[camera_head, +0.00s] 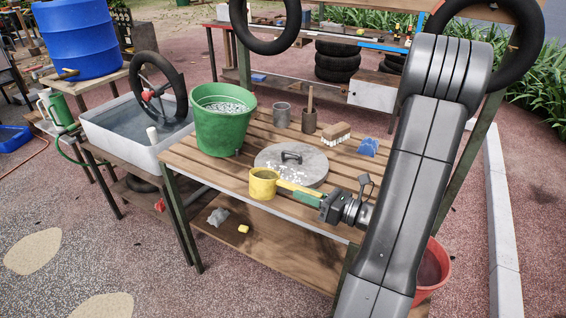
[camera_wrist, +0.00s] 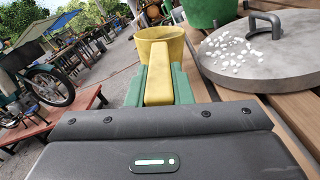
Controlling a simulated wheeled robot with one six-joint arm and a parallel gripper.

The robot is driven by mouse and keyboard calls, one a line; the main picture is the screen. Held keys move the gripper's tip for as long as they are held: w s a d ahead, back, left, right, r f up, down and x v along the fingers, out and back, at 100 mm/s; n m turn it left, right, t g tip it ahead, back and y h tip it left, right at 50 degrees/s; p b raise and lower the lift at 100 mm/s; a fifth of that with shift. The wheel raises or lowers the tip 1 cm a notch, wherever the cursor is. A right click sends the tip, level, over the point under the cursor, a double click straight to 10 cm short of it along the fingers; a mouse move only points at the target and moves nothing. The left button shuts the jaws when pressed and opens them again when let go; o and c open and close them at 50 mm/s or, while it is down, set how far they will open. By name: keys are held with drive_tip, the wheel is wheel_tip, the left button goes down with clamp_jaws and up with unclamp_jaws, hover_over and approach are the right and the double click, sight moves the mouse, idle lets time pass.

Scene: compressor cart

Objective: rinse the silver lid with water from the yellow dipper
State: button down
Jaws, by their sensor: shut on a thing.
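The silver lid (camera_head: 300,163) lies flat on the slatted wooden table, with a dark handle on top and white bits scattered over part of it. It also shows in the wrist view (camera_wrist: 285,67), at the right. The yellow dipper (camera_head: 263,184) is at the table's front edge, its cup upright and just left of the lid's near edge. My gripper (camera_head: 312,197) is shut on the dipper's yellow handle, which sits between the green fingers in the wrist view (camera_wrist: 158,85). I cannot tell whether the cup holds water.
A green bucket (camera_head: 222,135) with pale, speckled contents stands behind the lid to the left. A grey cup (camera_head: 282,115), a brown pot (camera_head: 309,122), a brush (camera_head: 336,134) and a blue item (camera_head: 368,147) stand along the back. A white basin (camera_head: 115,140) is at the left.

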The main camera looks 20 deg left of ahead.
drive_tip(key=shift+w+d+r+m+p, duration=0.1)
drive_tip(key=shift+w+r+m+p, duration=0.3)
drive_tip(key=shift+w+m+p, duration=0.6)
drive_tip(key=shift+w+d+r+m+p, duration=0.1)
drive_tip(key=shift+w+r+m+p, duration=0.25)
drive_tip(key=shift+w+m+p, duration=0.65)
idle(0.8)
drive_tip(key=shift+r+m+p, duration=0.3)
drive_tip(key=shift+m+p, duration=0.4)
drive_tip(key=shift+p, duration=0.4)
drive_tip(key=shift+w+r+m+p, duration=0.2)
drive_tip(key=shift+r+m+p, duration=0.05)
drive_tip(key=shift+m+p, duration=0.55)
drive_tip(key=shift+w+r+m+p, duration=0.2)
drive_tip(key=shift+m+p, duration=0.45)
drive_tip(key=shift+m, duration=0.2)
drive_tip(key=shift+w+r+m+p, duration=0.2)
drive_tip(key=shift+r+m+p, duration=0.05)
drive_tip(key=shift+m+p, duration=0.55)
idle(1.7)
